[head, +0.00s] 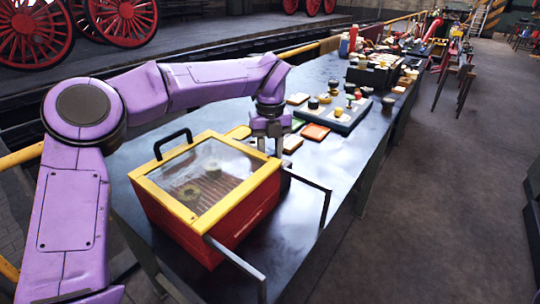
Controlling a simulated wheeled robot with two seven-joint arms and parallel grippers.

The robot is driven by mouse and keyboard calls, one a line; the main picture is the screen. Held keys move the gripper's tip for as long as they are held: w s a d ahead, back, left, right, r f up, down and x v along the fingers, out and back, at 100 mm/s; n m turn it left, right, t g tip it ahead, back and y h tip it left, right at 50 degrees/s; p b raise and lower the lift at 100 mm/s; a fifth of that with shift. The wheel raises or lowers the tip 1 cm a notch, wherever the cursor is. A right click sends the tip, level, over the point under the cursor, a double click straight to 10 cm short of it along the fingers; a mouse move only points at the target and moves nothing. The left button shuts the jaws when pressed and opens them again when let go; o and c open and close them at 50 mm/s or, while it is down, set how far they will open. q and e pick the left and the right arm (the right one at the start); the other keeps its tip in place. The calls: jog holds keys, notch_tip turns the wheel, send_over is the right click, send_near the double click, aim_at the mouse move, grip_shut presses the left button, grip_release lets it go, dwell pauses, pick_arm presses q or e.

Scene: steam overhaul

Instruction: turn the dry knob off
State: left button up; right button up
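A red box (235,228) with a yellow-framed clear lid (205,178) stands on the near end of the dark bench. The lid is down, and a few small round parts show dimly on the slatted floor inside. No knob marked as the dry knob can be made out; the box's right side is partly turned away. My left gripper (270,148) points down just behind the far right corner of the box. Its two fingers look apart, with nothing seen between them; the box edge partly hides their tips. My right gripper is not in view.
A black handle (173,142) stands up at the lid's left side. Thin grey bars (240,262) stick out at the box's right. Coloured trays (315,132) and a grey board with knobs (340,115) lie beyond my gripper.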

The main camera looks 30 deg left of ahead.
pick_arm(q)
jog(key=shift+n+b, duration=0.7)
jog(key=shift+n, duration=0.6)
jog(key=o, duration=1)
jog(key=shift+d, duration=0.1)
jog(key=shift+o, duration=0.2)
